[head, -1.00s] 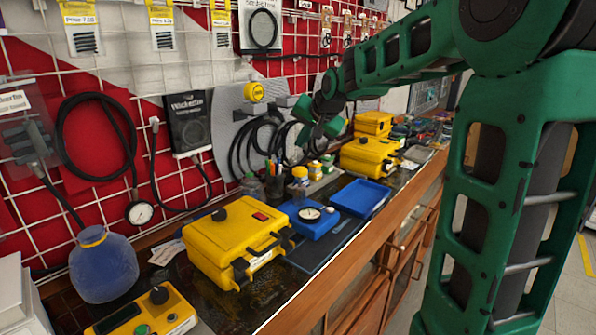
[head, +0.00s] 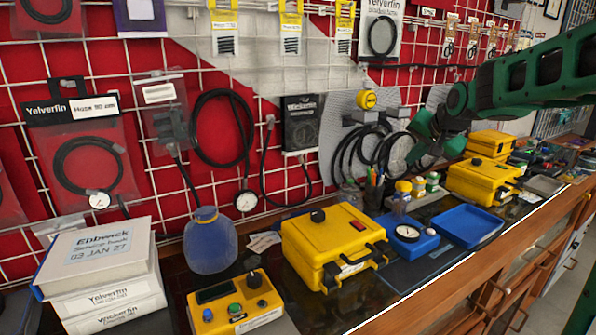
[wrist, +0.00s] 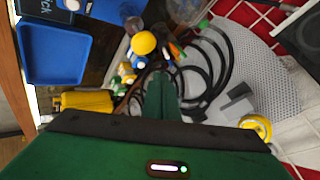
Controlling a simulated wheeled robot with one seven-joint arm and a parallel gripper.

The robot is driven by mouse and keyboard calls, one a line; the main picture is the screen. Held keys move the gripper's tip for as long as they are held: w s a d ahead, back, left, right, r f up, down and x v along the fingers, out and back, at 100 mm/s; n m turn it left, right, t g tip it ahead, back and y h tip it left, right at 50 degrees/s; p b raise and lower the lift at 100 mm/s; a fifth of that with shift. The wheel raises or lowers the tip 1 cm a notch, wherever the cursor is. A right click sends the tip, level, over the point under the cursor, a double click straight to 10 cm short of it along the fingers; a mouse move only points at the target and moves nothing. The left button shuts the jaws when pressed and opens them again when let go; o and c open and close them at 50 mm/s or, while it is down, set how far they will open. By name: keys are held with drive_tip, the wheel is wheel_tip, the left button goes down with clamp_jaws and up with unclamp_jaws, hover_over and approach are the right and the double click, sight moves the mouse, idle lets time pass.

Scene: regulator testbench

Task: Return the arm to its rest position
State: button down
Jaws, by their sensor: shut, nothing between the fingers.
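My green arm reaches in from the right in the head view. My gripper (head: 418,150) is above the back of the bench, in front of the grey panel with coiled black hoses (head: 362,150). In the wrist view my gripper (wrist: 160,95) shows as a narrow green finger shape, shut with nothing held. In the wrist view the blue tray (wrist: 52,50) is at the upper left.
A yellow case (head: 330,240) and a yellow control box (head: 235,305) stand along the bench. More yellow cases (head: 482,180) stand below and right of my gripper. A pen holder and small bottles (head: 403,190) stand near the pegboard. Packaged hoses hang on the wire wall.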

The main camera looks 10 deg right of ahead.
drive_tip(key=s+f+n+g, duration=0.1)
drive_tip(key=s+f+g, duration=0.2)
drive_tip(key=s, duration=1.1)
drive_tip(key=s+f+n+g, duration=0.1)
drive_tip(key=s+f+g, duration=0.2)
drive_tip(key=s+f, duration=0.4)
drive_tip(key=s+f+n+g, duration=0.1)
drive_tip(key=s+f+g, duration=0.2)
drive_tip(key=s, duration=1.8)
wheel_tip(320, 180, down, 2)
drive_tip(key=shift+s+f+y, duration=0.15)
drive_tip(key=shift+y, duration=0.15)
drive_tip(key=shift+a, duration=0.1)
drive_tip(key=shift+w+f, duration=0.25)
drive_tip(key=shift+w, duration=0.4)
